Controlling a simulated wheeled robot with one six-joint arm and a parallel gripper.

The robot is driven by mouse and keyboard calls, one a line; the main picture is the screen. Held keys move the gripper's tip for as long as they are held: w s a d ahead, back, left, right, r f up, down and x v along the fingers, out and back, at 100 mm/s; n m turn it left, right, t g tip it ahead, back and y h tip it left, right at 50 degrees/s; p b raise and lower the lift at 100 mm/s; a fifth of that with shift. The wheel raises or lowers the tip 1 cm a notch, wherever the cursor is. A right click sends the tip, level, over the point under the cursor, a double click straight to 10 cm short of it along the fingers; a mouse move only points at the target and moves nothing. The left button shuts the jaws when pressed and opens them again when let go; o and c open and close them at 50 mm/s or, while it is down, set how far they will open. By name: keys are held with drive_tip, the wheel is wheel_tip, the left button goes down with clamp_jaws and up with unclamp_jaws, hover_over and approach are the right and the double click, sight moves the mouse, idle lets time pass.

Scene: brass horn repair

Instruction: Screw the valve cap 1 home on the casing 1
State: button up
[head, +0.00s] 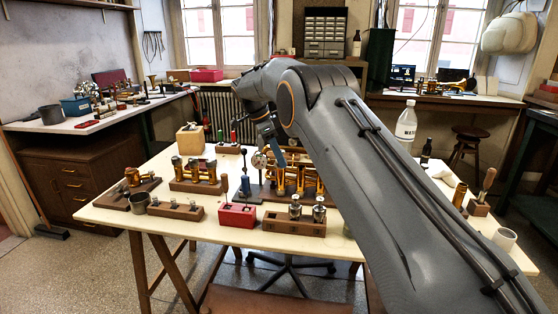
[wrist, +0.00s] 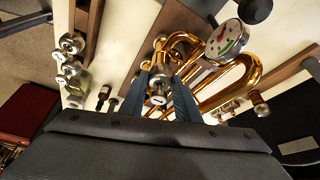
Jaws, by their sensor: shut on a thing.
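The cap is in line with a casing of the brass horn (wrist: 240,75). The fingers and cap hide the casing's mouth, so I cannot tell how far the cap sits on it. In the head view, my arm reaches over the table, and the horn (head: 303,178) stands partly behind it. A bluish finger of my gripper (head: 277,158) shows above the horn; the cap is hidden there.
A round dial gauge (wrist: 226,41) stands close beside the horn. A wooden block with silver parts (head: 292,224) and a red block (head: 237,215) stand at the table's front. Another rack with brass cylinders (head: 197,176) is at left. Bare tabletop (head: 120,216) shows at front left.

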idle(0.3)
drive_tip(key=o, duration=1.2)
drive_tip(key=shift+o, duration=0.2)
